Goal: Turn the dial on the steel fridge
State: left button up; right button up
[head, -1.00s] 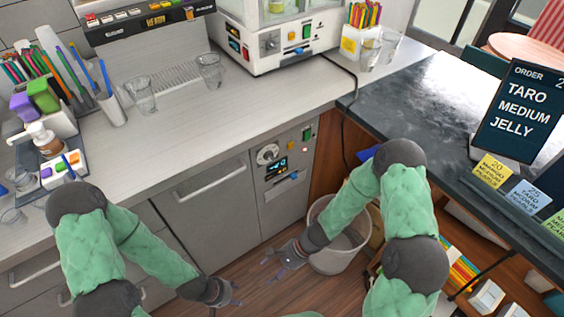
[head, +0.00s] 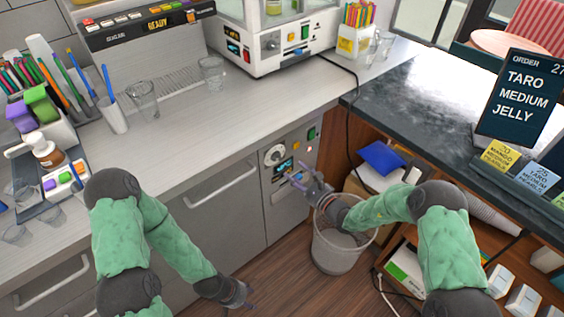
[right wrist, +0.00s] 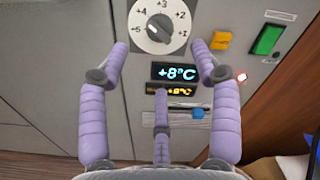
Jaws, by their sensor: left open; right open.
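The steel fridge (head: 222,208) is built in under the counter, with a control panel on its right part. Its round dial (head: 274,155) sits high on that panel, above a small display. In the right wrist view the white dial (right wrist: 157,27) has a dark pointer and marks from +1 to +5. The display (right wrist: 175,72) below it reads +8°C. My right gripper (head: 299,177) is open and empty in front of the panel, its purple fingers (right wrist: 160,75) spread just below the dial and apart from it. My left gripper (head: 248,299) hangs open and low, in front of the fridge door.
A yellow button (right wrist: 220,40) and a green switch (right wrist: 267,39) sit right of the dial. A bin (head: 338,250) stands on the floor below my right forearm. The counter (head: 215,120) overhangs the fridge, with glasses on it.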

aim_at(279, 159)
jog(key=b+x, duration=0.3)
jog(key=x, duration=0.6)
jog(key=c, duration=1.1)
